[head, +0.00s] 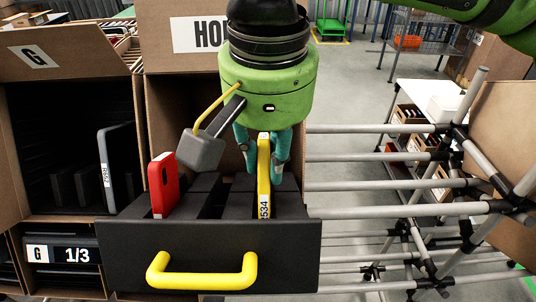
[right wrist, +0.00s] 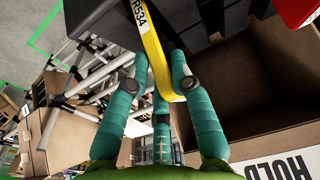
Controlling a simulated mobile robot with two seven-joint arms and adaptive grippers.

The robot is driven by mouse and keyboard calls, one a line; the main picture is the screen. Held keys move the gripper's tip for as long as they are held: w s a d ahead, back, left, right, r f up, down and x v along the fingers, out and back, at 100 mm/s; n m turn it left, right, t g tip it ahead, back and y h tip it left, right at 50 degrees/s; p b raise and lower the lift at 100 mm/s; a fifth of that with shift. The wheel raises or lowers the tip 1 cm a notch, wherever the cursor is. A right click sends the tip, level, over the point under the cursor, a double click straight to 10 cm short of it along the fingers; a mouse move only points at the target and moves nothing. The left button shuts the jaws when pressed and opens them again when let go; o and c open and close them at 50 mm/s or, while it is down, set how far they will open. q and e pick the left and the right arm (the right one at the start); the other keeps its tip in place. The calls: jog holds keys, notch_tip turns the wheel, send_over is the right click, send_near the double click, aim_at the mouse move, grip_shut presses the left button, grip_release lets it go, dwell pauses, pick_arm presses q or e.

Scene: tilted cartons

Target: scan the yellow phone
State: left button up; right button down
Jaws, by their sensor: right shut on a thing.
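The yellow phone (head: 264,176) stands upright at the right side of the dark slotted drawer (head: 208,238), its narrow edge with a white label facing me. My right gripper (head: 263,165) points down from above, and its teal fingers are shut on the phone's upper part. In the right wrist view the yellow phone (right wrist: 156,62) passes between the fingers of my right gripper (right wrist: 165,85). I cannot tell whether its lower end is clear of the slot. My left gripper is not in view. No scanner can be made out.
A red phone (head: 162,184) stands in the same drawer to the left. A grey phone (head: 108,170) leans in the carton marked G. The drawer has a yellow handle (head: 201,272). Grey pipe racking (head: 390,157) fills the right side. A carton marked HOLD (right wrist: 297,168) is close behind the gripper.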

jog(key=shift+w+r+p, duration=0.65)
jog(key=shift+r+p, duration=0.5)
jog(key=shift+p, duration=0.05)
jog(key=shift+w+r+p, duration=0.6)
jog(key=shift+r+p, duration=0.6)
jog(key=shift+w+r+p, duration=0.65)
jog(key=shift+r+p, duration=0.5)
jog(key=shift+p, duration=0.05)
